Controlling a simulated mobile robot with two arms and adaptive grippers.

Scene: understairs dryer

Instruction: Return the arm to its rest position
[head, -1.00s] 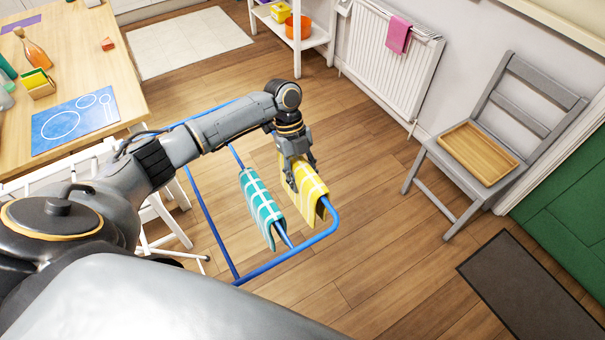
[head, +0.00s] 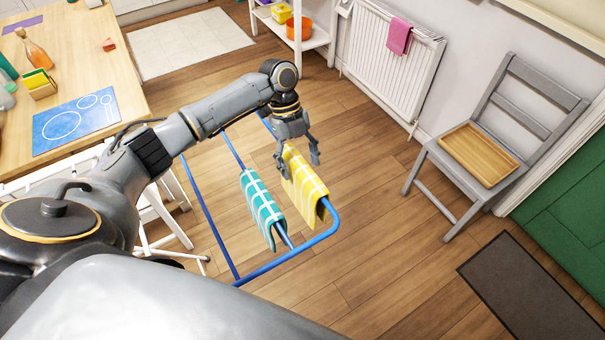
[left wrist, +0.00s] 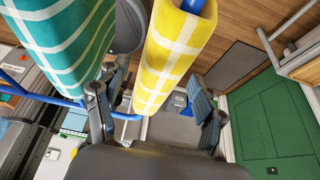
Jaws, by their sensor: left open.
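My left gripper (head: 298,162) is open, just above and behind the yellow checked cloth, with its fingers spread and nothing held. The yellow cloth (head: 306,186) hangs folded over a rail of the blue drying rack (head: 290,265). A teal checked cloth (head: 262,208) hangs on another rail to its left. In the left wrist view the yellow cloth (left wrist: 168,52) fills the upper middle, and the teal cloth (left wrist: 58,35) is at the upper left. The open fingers (left wrist: 155,112) show below them. My right gripper does not show.
A wooden table (head: 75,45) with a blue mat (head: 75,122) stands at the left. A grey chair (head: 470,195) holding a wooden tray (head: 447,141) is at the right. A radiator (head: 388,65) with a pink cloth (head: 398,35) is behind. Floor between rack and chair is clear.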

